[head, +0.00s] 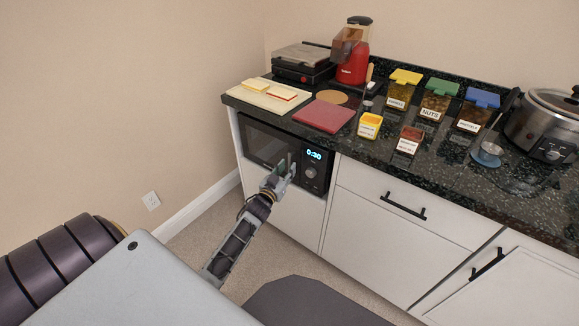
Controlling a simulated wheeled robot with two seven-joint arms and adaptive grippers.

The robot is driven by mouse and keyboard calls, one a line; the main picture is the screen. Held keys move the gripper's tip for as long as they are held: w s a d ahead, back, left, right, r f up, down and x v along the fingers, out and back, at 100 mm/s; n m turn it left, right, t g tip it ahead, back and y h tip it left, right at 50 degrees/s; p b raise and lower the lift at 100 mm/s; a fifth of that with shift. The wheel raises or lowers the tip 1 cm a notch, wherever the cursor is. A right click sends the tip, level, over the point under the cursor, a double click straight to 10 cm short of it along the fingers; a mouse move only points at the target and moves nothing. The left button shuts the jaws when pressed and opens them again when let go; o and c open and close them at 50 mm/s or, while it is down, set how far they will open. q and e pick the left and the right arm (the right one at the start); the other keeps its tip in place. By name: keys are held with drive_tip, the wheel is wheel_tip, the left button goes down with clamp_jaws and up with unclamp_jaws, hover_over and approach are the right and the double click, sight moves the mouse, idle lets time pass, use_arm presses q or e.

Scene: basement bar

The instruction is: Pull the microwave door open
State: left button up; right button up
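The black microwave (318,178) is built into the white cabinet under the counter, with a lit display reading 0:30 and a round dial on its right side. Its dark door (258,138) is on the left and looks shut, flush with the front. My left gripper (287,167) is up at the microwave front, at the right edge of the door beside the control panel. Its fingers cover the handle area, so I cannot tell whether they touch or grip a handle. My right gripper is not in view.
The dark speckled counter (525,195) above holds a cutting board with bread (262,95), a red board (324,116), a red blender (353,60), several labelled jars and a slow cooker (550,130). White cabinets with black handles (404,206) stand right. Carpet lies in front.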

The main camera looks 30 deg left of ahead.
use_arm(q)
drive_tip(key=shift+w+a, duration=0.1)
drive_tip(key=shift+w, duration=1.35)
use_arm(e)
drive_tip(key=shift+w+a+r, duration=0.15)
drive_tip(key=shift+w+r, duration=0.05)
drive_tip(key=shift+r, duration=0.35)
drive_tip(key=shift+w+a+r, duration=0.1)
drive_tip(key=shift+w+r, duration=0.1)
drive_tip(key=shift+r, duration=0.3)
use_arm(q)
drive_tip(key=shift+c, duration=0.3)
clamp_jaws()
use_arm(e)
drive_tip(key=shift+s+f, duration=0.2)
